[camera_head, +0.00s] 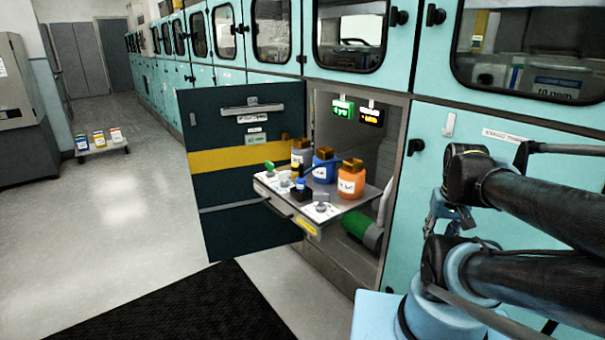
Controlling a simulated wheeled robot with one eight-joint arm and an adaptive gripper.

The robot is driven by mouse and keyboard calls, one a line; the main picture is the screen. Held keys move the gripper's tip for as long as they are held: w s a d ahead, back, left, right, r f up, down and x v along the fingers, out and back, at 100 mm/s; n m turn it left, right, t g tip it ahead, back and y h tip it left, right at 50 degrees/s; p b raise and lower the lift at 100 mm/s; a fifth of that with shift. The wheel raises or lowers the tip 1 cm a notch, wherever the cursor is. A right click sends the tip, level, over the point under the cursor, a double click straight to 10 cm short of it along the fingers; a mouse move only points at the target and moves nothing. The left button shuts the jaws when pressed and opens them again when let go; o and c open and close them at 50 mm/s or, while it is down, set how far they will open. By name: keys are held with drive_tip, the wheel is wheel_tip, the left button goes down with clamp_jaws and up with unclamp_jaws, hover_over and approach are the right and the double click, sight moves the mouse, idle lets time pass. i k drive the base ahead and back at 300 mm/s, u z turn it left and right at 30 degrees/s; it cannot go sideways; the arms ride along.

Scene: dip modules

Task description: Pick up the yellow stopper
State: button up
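Three bottles stand on a pulled-out tray (268,184) in an open cabinet: a grey one with yellow (301,158), a blue one (325,172) and an orange one (350,184). Each has a mustard-yellow to brown block-shaped top, including the yellowish top (301,143) on the grey bottle. I cannot tell for certain which is the yellow stopper. My gripper (437,217) seems to be the small blue-grey part at the right, partly behind my dark arm. It is well to the right of the bottles and apart from them. Its fingers are too unclear to tell open from shut.
The dark green cabinet door (240,215) with a yellow band stands open left of the tray. A green cylinder (361,226) lies below the tray. Small fittings, including a blue one (300,184), sit at the tray's front. A low trolley (102,149) stands far left; floor between is clear.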

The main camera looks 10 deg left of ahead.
sight(295, 165)
drive_tip(key=z, duration=2.4)
drive_tip(key=k, duration=1.15)
drive_tip(key=u, duration=1.85)
drive_tip(key=i, duration=0.5)
